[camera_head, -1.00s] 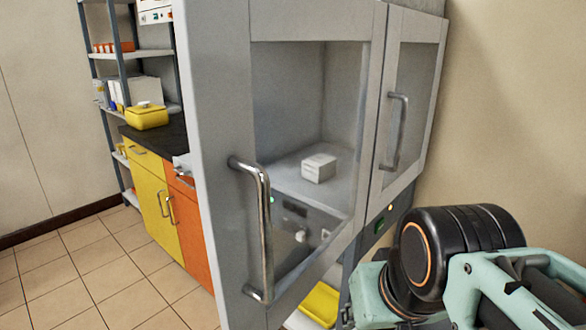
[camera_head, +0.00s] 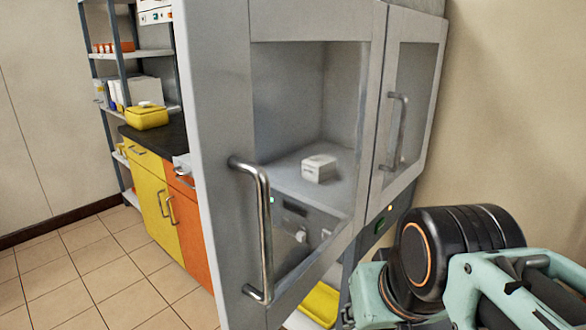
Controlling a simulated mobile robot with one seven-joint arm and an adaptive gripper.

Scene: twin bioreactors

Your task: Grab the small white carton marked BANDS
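A small white carton (camera_head: 319,169) sits on the shelf floor inside a grey wall cabinet. I see it through the glass pane of the left cabinet door (camera_head: 222,120), and its lettering is too small to read. The door has a vertical metal bar handle (camera_head: 264,225). My arm shows at the lower right, in front of the wall. My gripper is not clearly visible.
The right cabinet door (camera_head: 411,95) has its own handle (camera_head: 396,130). A yellow container (camera_head: 146,117) stands on the dark counter at the left. A yellow object (camera_head: 320,303) lies below the cabinet. The tiled floor (camera_head: 80,270) at the left is clear.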

